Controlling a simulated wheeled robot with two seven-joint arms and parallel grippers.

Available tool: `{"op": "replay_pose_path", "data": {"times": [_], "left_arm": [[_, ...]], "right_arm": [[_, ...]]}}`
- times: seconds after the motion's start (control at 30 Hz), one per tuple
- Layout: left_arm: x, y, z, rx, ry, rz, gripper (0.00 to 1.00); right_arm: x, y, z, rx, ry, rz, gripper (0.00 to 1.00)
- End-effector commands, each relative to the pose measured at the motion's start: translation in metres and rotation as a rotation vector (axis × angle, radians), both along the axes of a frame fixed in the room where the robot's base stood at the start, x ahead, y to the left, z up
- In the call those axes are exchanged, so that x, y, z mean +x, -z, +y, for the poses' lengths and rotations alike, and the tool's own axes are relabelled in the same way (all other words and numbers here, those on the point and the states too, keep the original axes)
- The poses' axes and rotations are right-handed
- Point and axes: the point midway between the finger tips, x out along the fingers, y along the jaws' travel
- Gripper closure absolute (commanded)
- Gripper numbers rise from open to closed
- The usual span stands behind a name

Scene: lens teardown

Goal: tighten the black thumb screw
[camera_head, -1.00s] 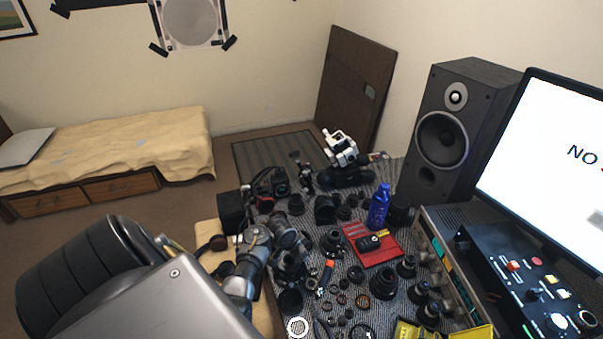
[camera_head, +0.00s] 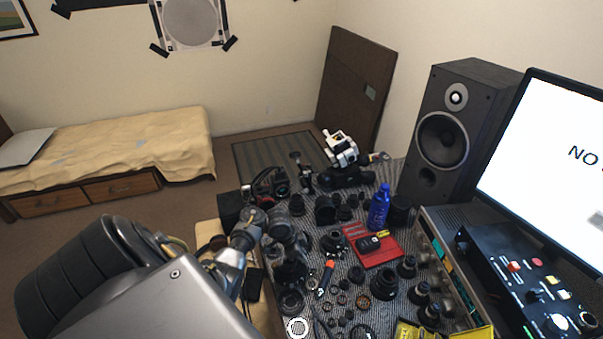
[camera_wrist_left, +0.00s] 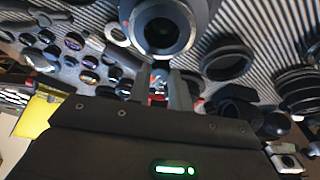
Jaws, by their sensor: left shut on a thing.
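My left gripper (camera_wrist_left: 161,88) is shut on a small dark part right below a large black lens (camera_wrist_left: 162,28) in the left wrist view. The held part is mostly hidden between the fingers, so I cannot make out its shape; it sits where the black thumb screw would be. In the head view my left arm reaches in from the lower left, and the gripper (camera_head: 280,226) is among dark lens parts at the table's left side. The thumb screw is too small to tell there. My right gripper is not in view.
The striped table is crowded with lens rings and barrels. A speaker (camera_head: 452,130) and a control box (camera_head: 520,275) stand at the right.

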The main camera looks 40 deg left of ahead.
Motion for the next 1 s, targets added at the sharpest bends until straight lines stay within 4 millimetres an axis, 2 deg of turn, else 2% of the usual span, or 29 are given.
{"op": "replay_pose_path", "data": {"times": [0.27, 0.6, 1.0], "left_arm": [[0.002, 0.002, 0.004, 0.004, 0.264, 0.002, 1.0], [0.004, 0.003, 0.004, 0.003, 0.559, 0.001, 1.0], [0.005, 0.001, 0.003, 0.001, 0.766, 0.001, 1.0]], "right_arm": [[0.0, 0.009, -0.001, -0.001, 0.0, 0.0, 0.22], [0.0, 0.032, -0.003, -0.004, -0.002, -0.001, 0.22], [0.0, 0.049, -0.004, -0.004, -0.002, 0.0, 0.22]]}}
